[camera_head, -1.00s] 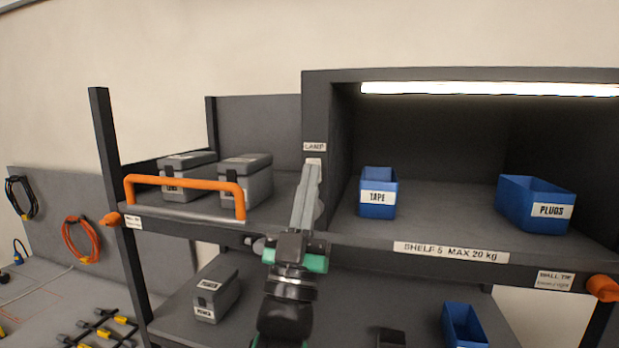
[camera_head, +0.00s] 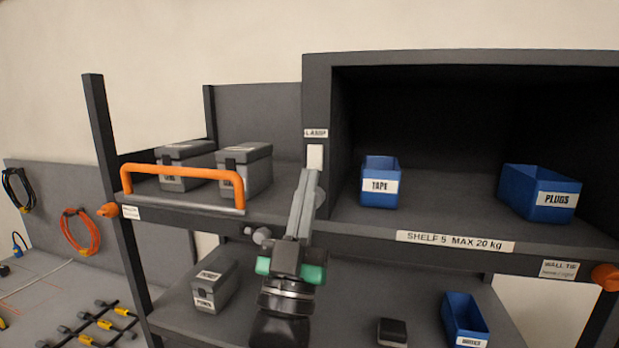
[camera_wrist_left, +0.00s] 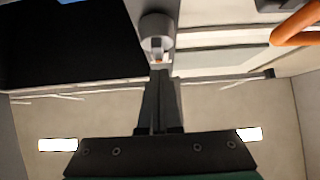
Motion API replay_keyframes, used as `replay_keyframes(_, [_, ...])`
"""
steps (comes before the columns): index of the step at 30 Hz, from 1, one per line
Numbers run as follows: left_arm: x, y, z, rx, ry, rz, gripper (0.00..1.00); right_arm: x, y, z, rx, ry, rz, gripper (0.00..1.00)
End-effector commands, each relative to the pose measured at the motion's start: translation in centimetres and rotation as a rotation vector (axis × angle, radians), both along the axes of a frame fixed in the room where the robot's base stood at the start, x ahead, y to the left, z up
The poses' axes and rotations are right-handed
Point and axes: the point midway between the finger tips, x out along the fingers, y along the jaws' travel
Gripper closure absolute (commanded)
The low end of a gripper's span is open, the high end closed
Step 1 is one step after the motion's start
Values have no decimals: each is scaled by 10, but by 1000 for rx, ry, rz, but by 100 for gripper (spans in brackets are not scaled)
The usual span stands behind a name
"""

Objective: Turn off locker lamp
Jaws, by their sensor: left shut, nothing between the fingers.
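The locker (camera_head: 318,80) is the dark box-shaped bay on the right, and its inside is dark with no lit strip showing. A small white switch plate (camera_head: 315,157) sits on its left post under the "LAMP" label (camera_head: 316,133). My left gripper (camera_head: 309,172) is shut and empty, with its fingertips just below the plate; I cannot tell whether they touch the post. In the left wrist view the closed fingers (camera_wrist_left: 158,72) point at a grey round part (camera_wrist_left: 157,28). My right gripper is not in view.
Blue bins marked "TAPE" (camera_head: 380,170) and "PLUGS" (camera_head: 540,192) stand on the locker's shelf. Left of the post are an orange handle (camera_head: 180,171) and two grey cases (camera_head: 245,170). The shelf's front edge (camera_head: 370,236) runs beside my arm.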

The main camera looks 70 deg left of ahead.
Motion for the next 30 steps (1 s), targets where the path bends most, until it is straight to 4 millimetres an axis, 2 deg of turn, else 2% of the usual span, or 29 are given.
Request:
replay_keyframes(1, [-4,-7,-15,1,1,-3,100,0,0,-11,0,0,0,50])
replay_keyframes(3, [-12,-15,-28,1,0,-3,100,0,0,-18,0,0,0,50])
replay_keyframes(10, [-30,-37,-57,2,-1,-1,100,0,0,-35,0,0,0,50])
replay_keyframes(15, [-36,-43,-64,1,-1,1,100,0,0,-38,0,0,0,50])
replay_keyframes(30, [-36,-43,-63,2,-2,1,100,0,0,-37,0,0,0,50])
